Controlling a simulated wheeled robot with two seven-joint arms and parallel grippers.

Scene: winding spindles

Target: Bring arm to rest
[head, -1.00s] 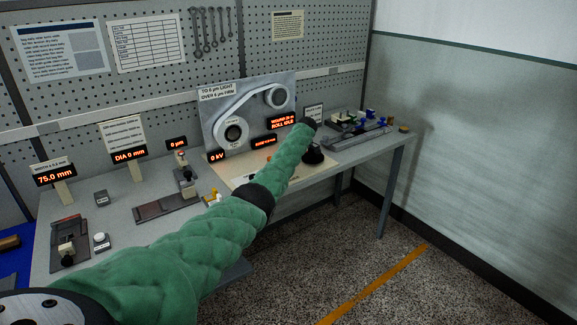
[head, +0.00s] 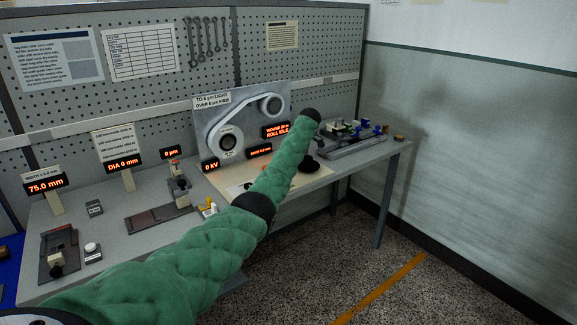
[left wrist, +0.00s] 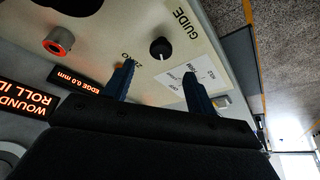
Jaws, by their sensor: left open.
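My left arm, in a quilted green sleeve, comes in from the lower left of the head view and reaches over the bench. Its black end joint stands in front of the winding machine (head: 277,88). The left gripper's fingers cannot be made out there. In the left wrist view the left gripper (left wrist: 158,70) has its two dark blue fingers apart, with nothing between them. Beyond the fingers are a pale panel (left wrist: 113,22) marked GUIDE and ZERO, a black knob (left wrist: 160,48), a red-ringed button (left wrist: 58,41) and a white label. My right gripper is not in view.
The grey bench (head: 150,247) carries lit displays, a gauge stand (head: 180,190) and a dark fixture (head: 58,255) at the left. A grey tray (head: 350,142) with small blue, green and white parts stands at the right end. Open floor lies right of the bench.

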